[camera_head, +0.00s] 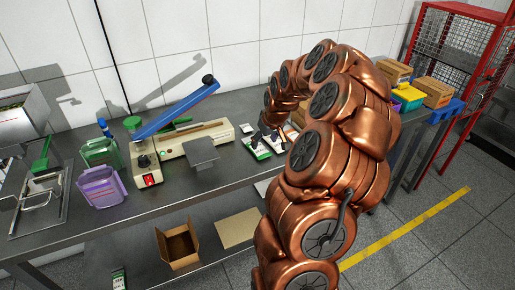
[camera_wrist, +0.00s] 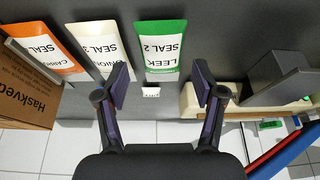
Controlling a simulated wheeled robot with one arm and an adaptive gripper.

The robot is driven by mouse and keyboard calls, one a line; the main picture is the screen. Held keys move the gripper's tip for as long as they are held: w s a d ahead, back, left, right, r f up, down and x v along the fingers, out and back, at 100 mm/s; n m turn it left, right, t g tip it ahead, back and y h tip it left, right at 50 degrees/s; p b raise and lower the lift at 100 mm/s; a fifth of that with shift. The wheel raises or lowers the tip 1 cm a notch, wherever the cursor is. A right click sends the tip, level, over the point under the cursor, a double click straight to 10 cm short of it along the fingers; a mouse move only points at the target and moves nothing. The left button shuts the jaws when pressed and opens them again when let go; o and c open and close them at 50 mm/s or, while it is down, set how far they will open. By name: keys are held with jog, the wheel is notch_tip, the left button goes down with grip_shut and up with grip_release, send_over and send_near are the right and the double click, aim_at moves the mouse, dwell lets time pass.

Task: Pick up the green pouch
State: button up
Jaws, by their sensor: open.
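The green pouch (camera_wrist: 163,48), white in the middle and marked LEEK SEAL 2, lies flat on the grey table at the top centre of the wrist view. In the head view it shows as a small green and white pouch (camera_head: 257,149) beside the sealer, partly hidden by my arm. My gripper (camera_wrist: 160,80) is open and empty. Its two fingers point towards the near end of the pouch, one to either side of its line, and do not visibly touch it. In the head view the fingertips are small and mostly covered by my arm.
A cream-and-white pouch (camera_wrist: 98,48) and an orange pouch (camera_wrist: 45,45) lie left of the green one. A cardboard box (camera_wrist: 25,95) stands at far left. A sealer (camera_wrist: 268,97) with a blue lever (camera_head: 178,108) stands close on the right. A small white tag (camera_wrist: 151,92) lies between the fingers.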

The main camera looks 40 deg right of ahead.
aim_at(260, 148)
jog(key=shift+p+x, duration=0.6)
jog(key=shift+x, duration=0.3)
jog(key=shift+p+x, duration=0.5)
jog(key=shift+x, duration=1.2)
jog(key=shift+w, duration=0.15)
jog(key=c, duration=0.8)
jog(key=shift+r, duration=0.1)
jog(key=shift+r, duration=0.15)
